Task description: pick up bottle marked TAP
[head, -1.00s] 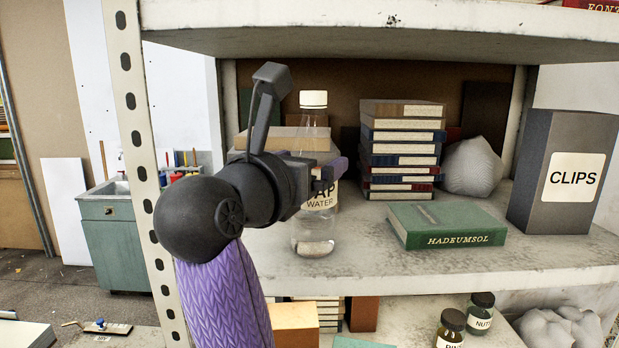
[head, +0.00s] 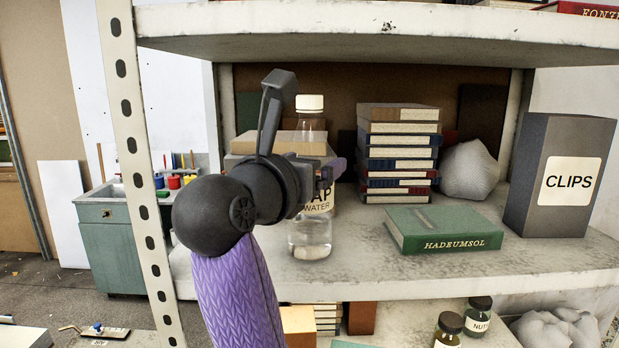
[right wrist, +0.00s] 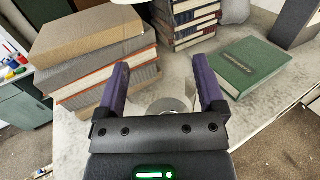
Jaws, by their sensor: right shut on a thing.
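The clear bottle, its label reading "AP WATER" with the first letter hidden by my gripper, stands upright on the shelf (head: 310,238). It has a white cap and a little liquid at its base. My right gripper (head: 330,172) reaches in from the left and is shut on the bottle around its upper body, above the label. In the right wrist view the two purple fingers (right wrist: 160,88) sit on either side of the clear bottle (right wrist: 168,106), which is hard to make out there. My left gripper is not in view.
A stack of books (head: 400,150) stands behind, right of the bottle. A green book (head: 445,229) lies to the right. A grey CLIPS box (head: 530,150) and a pale lump (head: 469,170) are further right. More books (right wrist: 95,50) lie behind my gripper. The upper shelf (head: 380,27) hangs above.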

